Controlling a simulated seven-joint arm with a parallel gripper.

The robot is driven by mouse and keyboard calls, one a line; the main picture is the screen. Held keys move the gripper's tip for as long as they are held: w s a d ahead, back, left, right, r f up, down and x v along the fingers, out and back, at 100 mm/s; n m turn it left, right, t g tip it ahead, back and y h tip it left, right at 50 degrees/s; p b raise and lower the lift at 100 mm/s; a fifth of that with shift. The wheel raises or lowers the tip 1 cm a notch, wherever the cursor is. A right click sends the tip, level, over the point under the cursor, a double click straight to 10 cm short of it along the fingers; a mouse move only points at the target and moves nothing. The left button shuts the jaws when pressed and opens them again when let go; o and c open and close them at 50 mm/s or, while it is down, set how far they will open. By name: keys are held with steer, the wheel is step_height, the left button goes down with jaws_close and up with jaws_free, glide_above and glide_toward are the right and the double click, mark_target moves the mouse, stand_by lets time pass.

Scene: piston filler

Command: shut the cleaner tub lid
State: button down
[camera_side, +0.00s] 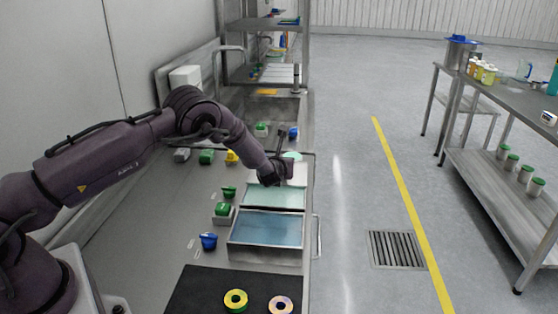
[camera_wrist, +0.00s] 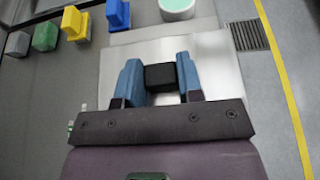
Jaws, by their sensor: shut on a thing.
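My gripper (camera_wrist: 160,80) has its two blue fingers shut on a black block-shaped handle (camera_wrist: 161,77) in the wrist view. The handle stands over a pale grey-white panel (camera_wrist: 218,65), which looks like the lid. In the side view my gripper (camera_side: 280,169) is at the far end of the row of tubs, beside a white surface (camera_side: 298,174) that looks like part of the same panel. A pale green tub or panel (camera_side: 275,196) lies just in front of it, and an open-looking tub with blue contents (camera_side: 268,231) is nearer. I cannot tell whether the lid touches a tub rim.
Green, yellow and blue fittings stand along the counter, with a blue one (camera_side: 208,241) left of the near tub. A round pale green-topped container (camera_wrist: 177,8) is beyond the panel. A black mat (camera_side: 205,292) holds two rings (camera_side: 236,300). Open floor lies right.

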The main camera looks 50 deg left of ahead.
steer(key=s+d, duration=0.7)
steer(key=c, duration=0.8)
jaws_free()
steer(key=shift+o, duration=0.2)
steer(key=shift+w, duration=0.1)
steer(key=v, duration=1.3)
